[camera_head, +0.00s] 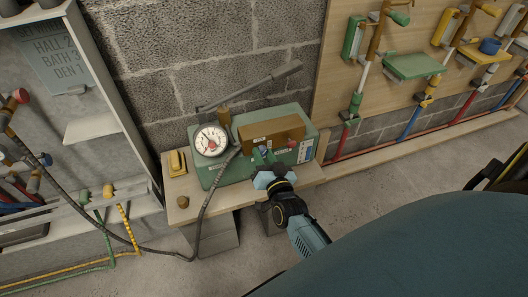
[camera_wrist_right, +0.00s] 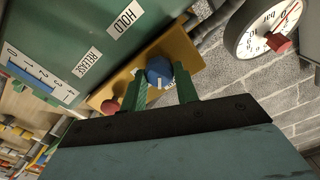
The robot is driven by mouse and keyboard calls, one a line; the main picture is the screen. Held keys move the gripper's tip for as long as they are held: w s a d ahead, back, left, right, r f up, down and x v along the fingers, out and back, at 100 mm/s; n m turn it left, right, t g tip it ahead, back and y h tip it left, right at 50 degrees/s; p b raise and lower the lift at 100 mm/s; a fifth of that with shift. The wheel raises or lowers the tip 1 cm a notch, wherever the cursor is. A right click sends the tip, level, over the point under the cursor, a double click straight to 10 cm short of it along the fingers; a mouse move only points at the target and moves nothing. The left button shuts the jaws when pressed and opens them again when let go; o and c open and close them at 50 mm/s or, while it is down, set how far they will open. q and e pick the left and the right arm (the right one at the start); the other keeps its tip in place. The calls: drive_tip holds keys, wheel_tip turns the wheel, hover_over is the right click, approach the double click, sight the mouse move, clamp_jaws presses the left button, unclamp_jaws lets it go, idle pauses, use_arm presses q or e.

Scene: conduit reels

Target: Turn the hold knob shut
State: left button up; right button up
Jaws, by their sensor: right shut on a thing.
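The hold knob (camera_wrist_right: 159,70) is a blue round knob with a white mark, on a tan block (camera_wrist_right: 188,50) by the HOLD label (camera_wrist_right: 126,19). My right gripper (camera_wrist_right: 161,90) has its two green fingers on either side of the knob and is shut on it. In the head view, my right gripper (camera_head: 264,157) is at the front of the green pump box (camera_head: 222,177) and largely hides the knob. A red knob (camera_wrist_right: 110,106) sits beside it, near the RELEASE label (camera_wrist_right: 88,63). My left gripper is not in view.
A yellow object (camera_head: 177,162) and a small brass piece (camera_head: 183,202) are on the bench (camera_head: 185,188). A pipe board (camera_head: 345,80) is at the right.

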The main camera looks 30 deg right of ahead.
drive_tip(key=shift+m, duration=1)
drive_tip(key=m+p, duration=0.1)
drive_tip(key=m, duration=0.1)
drive_tip(key=shift+m, duration=0.3)
drive_tip(key=shift+f+m, duration=0.1)
drive_tip(key=shift+m, duration=2.6)
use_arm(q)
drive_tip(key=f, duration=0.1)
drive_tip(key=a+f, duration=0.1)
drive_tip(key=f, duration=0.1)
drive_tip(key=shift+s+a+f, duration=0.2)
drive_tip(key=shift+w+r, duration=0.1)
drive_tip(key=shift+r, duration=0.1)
use_arm(e)
drive_tip(key=shift+m, duration=0.3)
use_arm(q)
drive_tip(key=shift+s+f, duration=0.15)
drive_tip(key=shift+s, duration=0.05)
use_arm(e)
drive_tip(key=o, duration=1)
